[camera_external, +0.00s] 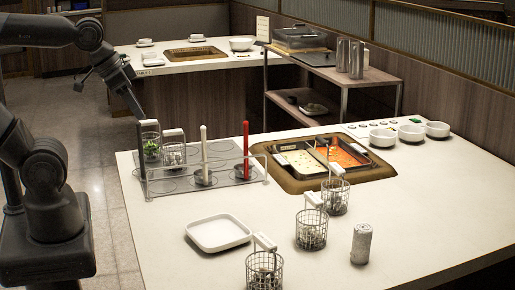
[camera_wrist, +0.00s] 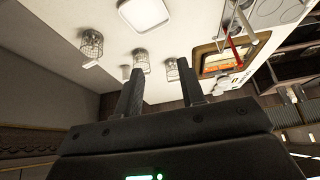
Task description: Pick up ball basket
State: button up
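Several wire baskets with pale handles are in view, and I cannot tell for certain which is the ball basket. In the external view, three stand on the counter: a front one (camera_external: 264,273), a middle one (camera_external: 311,231) and one (camera_external: 335,198) by the pot. Two more, one with green contents (camera_external: 150,148) and one with pale contents (camera_external: 173,155), stand at the wells panel (camera_external: 190,185). The wrist view shows three baskets, one (camera_wrist: 90,43) apart at left. My gripper (camera_wrist: 159,67) is open with nothing between its fingers; in the external view it is above the counter's left end.
A square white plate (camera_external: 218,233) lies on the counter near a grey cylinder (camera_external: 361,244). A sunken divided pot (camera_external: 325,158) and white bowls (camera_external: 410,133) are farther back. Upright white (camera_external: 204,145) and red (camera_external: 245,150) handles rise from the wells. The front counter is mostly clear.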

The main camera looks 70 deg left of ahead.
jog(key=shift+o, duration=0.4)
jog(key=o, duration=1.3)
jog(key=w+r, duration=0.4)
jog(key=w, duration=1)
jog(key=g, duration=0.1)
send_over(334, 172)
jog(key=s+a, duration=0.1)
jog(key=s, duration=0.1)
notch_tip(334, 172, down, 20)
jog(key=x, duration=0.5)
jog(key=shift+f, duration=0.4)
jog(key=shift+s+d+x, duration=0.1)
jog(key=shift+s+x, duration=0.05)
jog(key=shift+x, duration=0.75)
jog(key=shift+s+d+x, duration=0.1)
jog(key=shift+s+x, duration=0.05)
jog(key=shift+x, duration=0.8)
jog(key=shift+s+x, duration=0.15)
jog(key=shift+x, duration=0.75)
